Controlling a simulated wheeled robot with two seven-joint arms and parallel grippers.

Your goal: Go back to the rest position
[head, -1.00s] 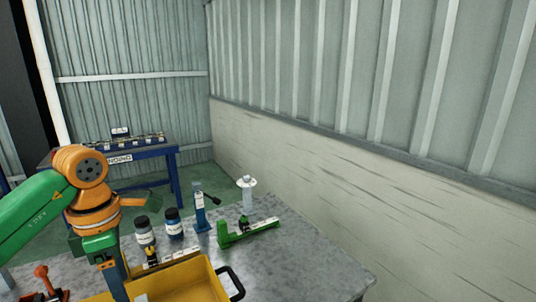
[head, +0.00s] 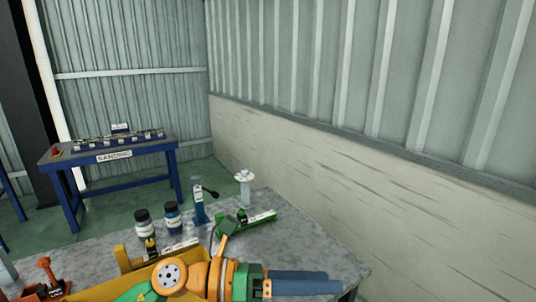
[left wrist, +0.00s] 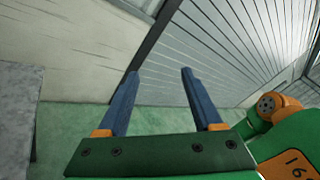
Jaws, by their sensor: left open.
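My left gripper (head: 333,281) reaches across the lower part of the head view, its blue fingers pointing right over the front of the grey table (head: 345,262). In the left wrist view its two fingers (left wrist: 160,73) stand well apart with nothing between them. They face the wall and the green floor there. My right gripper does not show in either view.
A yellow bin (head: 122,258) lies partly hidden behind my left arm. Two dark-lidded bottles (head: 145,225), a blue tool (head: 198,205), a green fixture (head: 232,222) and a white-topped post (head: 245,190) stand behind it. A blue workbench (head: 110,157) is farther back.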

